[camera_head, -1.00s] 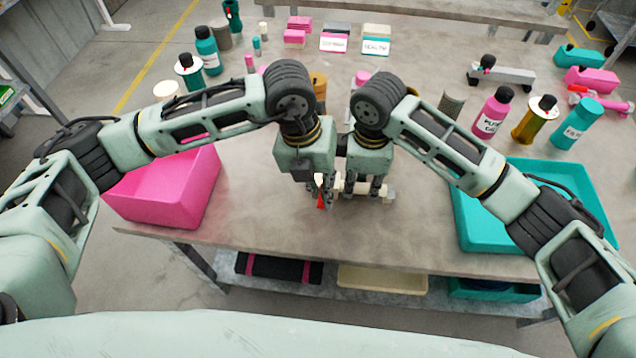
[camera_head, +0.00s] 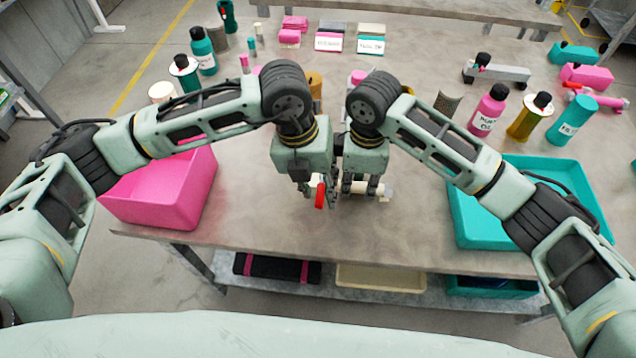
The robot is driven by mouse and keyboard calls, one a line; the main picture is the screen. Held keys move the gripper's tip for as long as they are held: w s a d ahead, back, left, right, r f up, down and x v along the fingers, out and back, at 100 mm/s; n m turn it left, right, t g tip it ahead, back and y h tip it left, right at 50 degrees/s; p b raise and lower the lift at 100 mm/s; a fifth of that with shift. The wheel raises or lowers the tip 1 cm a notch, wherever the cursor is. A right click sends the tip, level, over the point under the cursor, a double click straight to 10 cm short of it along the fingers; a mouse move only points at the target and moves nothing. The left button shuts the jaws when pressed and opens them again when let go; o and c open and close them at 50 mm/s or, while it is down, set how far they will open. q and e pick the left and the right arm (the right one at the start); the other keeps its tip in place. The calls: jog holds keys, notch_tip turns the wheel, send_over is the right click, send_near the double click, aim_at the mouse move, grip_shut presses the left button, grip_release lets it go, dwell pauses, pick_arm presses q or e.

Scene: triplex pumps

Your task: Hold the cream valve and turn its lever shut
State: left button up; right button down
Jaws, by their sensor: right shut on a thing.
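The cream valve (camera_head: 384,191) lies on the table in front of me, mostly hidden behind my grippers; its cream end sticks out on the right. Its red lever (camera_head: 320,196) shows at the left end, pointing down in the picture. My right gripper (camera_head: 360,190) points down and is shut on the valve body. My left gripper (camera_head: 319,200) points down at the lever, with its fingers apart and the lever between or just in front of them. I cannot tell whether a finger touches it.
A pink bin (camera_head: 165,190) stands at the left table edge, and a teal tray (camera_head: 480,225) at the right. Bottles, including a pink one (camera_head: 490,112), and small blocks stand farther back. The tabletop (camera_head: 270,235) just before the grippers is clear.

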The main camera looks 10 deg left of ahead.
dwell(0.3)
